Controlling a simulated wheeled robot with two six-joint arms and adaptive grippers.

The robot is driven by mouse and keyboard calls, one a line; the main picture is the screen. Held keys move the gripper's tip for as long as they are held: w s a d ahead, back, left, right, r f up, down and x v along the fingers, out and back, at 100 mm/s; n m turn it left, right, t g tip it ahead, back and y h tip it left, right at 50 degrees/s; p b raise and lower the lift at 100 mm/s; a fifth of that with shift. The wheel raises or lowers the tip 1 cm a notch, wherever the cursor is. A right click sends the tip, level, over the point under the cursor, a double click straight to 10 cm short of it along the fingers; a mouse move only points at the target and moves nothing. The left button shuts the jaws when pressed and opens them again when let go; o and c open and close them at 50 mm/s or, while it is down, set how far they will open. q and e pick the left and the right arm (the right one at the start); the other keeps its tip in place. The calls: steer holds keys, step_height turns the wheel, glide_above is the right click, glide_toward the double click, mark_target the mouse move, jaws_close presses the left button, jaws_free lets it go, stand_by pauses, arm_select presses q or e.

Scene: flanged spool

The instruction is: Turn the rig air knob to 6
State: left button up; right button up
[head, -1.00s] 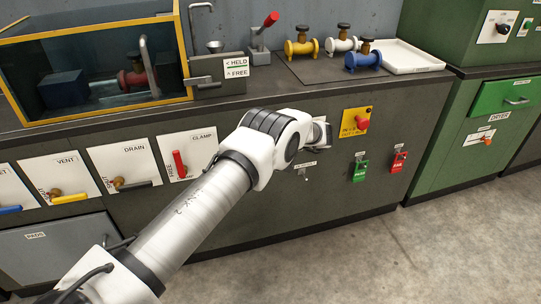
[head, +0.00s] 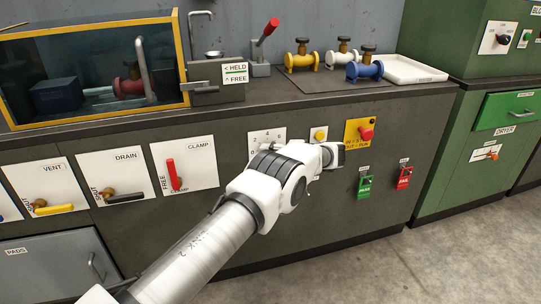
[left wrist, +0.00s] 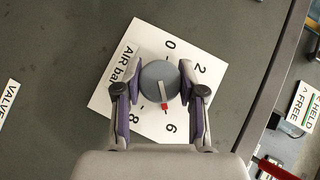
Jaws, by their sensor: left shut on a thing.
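The air knob (left wrist: 154,73) is a round grey dial with a light pointer bar and a red tip, on a white plate (left wrist: 118,94) marked "AIR bar". In the left wrist view, the red tip points towards the 6, with the 8 beside it. My left gripper (left wrist: 160,87) has its two fingers closed on opposite sides of the knob. In the head view, the plate (head: 253,134) shows partly behind my left arm, with the knob and fingertips hidden. My right gripper is in neither view.
A yellow button (head: 319,134), a red stop button on a yellow plate (head: 352,125), and green (head: 365,187) and red (head: 404,178) switches sit right of the plate. The clamp lever (head: 174,174) is left. Flanged spools (head: 301,59) stand on the bench top.

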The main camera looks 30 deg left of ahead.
arm_select(q)
steer(key=shift+w+r, duration=0.1)
steer(key=shift+r, duration=0.05)
steer(key=o, duration=1.1)
steer(key=shift+o, duration=0.2)
steer(key=v, duration=1.2)
